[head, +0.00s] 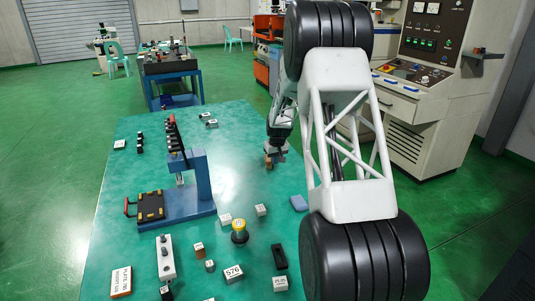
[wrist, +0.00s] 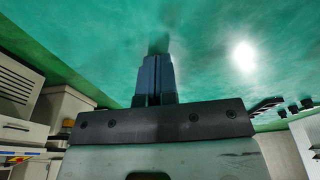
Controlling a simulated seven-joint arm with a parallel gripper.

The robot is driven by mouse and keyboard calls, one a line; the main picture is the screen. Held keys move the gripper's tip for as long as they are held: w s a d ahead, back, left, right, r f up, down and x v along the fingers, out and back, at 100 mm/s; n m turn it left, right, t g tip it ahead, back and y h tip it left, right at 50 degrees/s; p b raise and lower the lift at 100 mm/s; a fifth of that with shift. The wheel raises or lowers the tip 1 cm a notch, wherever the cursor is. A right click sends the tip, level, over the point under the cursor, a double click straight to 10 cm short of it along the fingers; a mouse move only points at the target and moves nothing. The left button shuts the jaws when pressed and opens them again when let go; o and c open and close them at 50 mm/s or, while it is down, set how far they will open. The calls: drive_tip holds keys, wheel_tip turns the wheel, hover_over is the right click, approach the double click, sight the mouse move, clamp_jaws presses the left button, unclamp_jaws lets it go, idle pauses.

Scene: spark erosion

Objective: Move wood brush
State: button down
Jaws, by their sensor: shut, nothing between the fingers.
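My gripper (head: 276,151) hangs low over the right part of the green table in the head view. In the wrist view its fingers (wrist: 157,62) are together, with nothing visible between them. A small brown piece (head: 268,161) shows just beside and below the gripper in the head view. It is too small and partly covered to tell whether it is the wood brush. A small block with a brown side (head: 198,250) stands near the front of the table. No other thing is clearly the wood brush. My arm hides the table's right side.
The green table (head: 245,130) holds a blue stand (head: 203,185), a black tray (head: 151,206), a yellow-topped round piece (head: 239,229), a black holder (head: 279,258), a blue block (head: 299,203) and several small labelled blocks. The table's far middle is mostly clear.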

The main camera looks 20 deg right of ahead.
drive_tip(key=f, duration=0.1)
drive_tip(key=w+d+f, duration=0.2)
drive_tip(key=f, duration=0.1)
drive_tip(key=shift+w+d, duration=0.1)
drive_tip(key=shift+w, duration=0.05)
drive_tip(key=shift+w, duration=0.2)
